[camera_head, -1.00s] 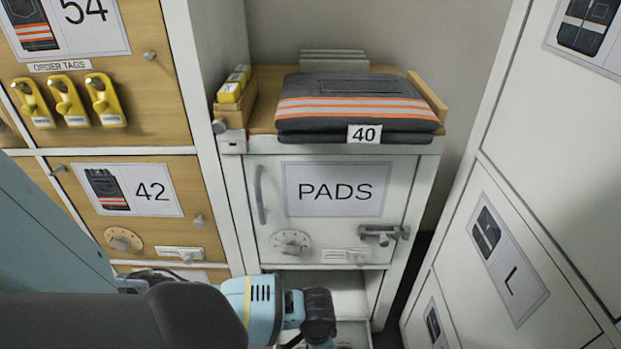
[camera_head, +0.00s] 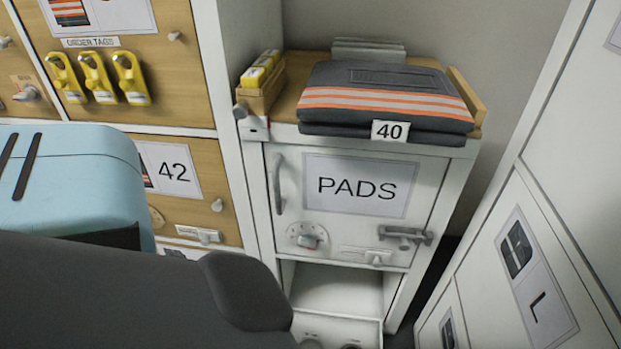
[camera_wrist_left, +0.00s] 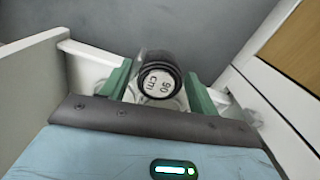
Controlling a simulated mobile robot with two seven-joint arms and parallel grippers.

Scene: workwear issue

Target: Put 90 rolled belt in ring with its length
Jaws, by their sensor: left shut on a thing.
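In the left wrist view, the rolled belt (camera_wrist_left: 160,84) is a dark roll with a pale round end marked "90 cm". My left gripper (camera_wrist_left: 161,88) has green fingers, one on each side of the roll, and is shut on it. The roll's end faces the camera. Pale, shiny parts show around and under the roll; I cannot tell whether they are a ring. The head view shows neither the belt nor a gripper, and I see no clear length ring in either view. My right gripper is out of view.
A white PADS cabinet (camera_head: 420,205) has an open compartment (camera_head: 337,290) below its door. Folded dark workwear (camera_head: 385,97) tagged 40 lies on top. Yellow order tags (camera_head: 96,77) hang at left. White lockers (camera_head: 560,200) stand at right. White panels (camera_wrist_left: 35,75) flank my gripper.

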